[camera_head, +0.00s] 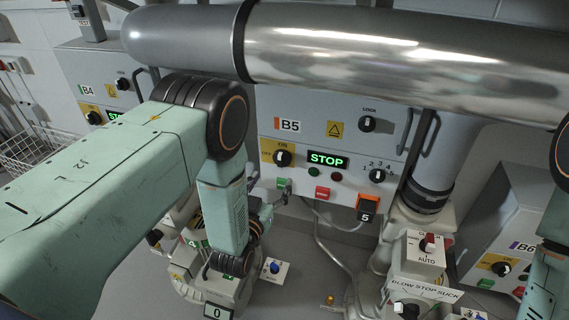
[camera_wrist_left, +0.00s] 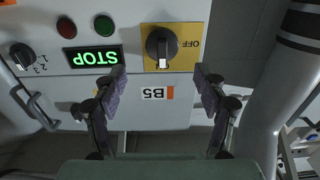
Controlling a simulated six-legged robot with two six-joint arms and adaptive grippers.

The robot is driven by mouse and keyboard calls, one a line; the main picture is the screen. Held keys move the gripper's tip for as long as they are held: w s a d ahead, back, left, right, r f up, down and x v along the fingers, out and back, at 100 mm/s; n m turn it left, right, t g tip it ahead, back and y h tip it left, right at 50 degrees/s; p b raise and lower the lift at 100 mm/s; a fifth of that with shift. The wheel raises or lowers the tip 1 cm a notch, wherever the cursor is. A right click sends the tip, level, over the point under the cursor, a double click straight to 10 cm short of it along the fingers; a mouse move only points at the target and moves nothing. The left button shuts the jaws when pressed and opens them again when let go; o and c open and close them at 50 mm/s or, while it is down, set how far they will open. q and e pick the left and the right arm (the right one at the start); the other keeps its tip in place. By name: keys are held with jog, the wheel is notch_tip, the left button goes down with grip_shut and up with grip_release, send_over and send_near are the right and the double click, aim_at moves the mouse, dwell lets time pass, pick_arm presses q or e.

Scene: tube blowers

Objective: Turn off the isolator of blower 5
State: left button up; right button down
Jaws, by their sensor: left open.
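Blower 5's grey panel, labelled B5 (camera_head: 290,126), stands ahead. Its isolator, a black rotary knob (camera_head: 283,158) on a yellow plate, has its white mark toward ON; OFF is to its left. In the left wrist view the picture is upside down, and the isolator knob (camera_wrist_left: 161,45) shows at upper middle with OFF to its right. My left gripper (camera_wrist_left: 158,80) is open and empty, its two fingers apart on either side below the knob, not touching it. My right gripper is out of view.
A lit green STOP display (camera_head: 327,160) and a selector knob (camera_head: 377,176) sit right of the isolator. A large metal pipe (camera_head: 400,55) crosses above the panel. Panels B4 (camera_head: 88,90) and B6 (camera_head: 515,250) flank it. A white AUTO box (camera_head: 420,255) stands lower right.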

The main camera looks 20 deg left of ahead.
aim_at(279, 162)
pick_arm(q)
jog(key=w+b, duration=0.2)
jog(key=w, duration=0.4)
jog(key=shift+a+b, duration=0.15)
jog(key=shift+b, duration=0.2)
jog(key=shift+w+r, duration=0.2)
jog(key=shift+w, duration=0.45)
jog(key=shift+c, duration=0.4)
jog(key=c, duration=1)
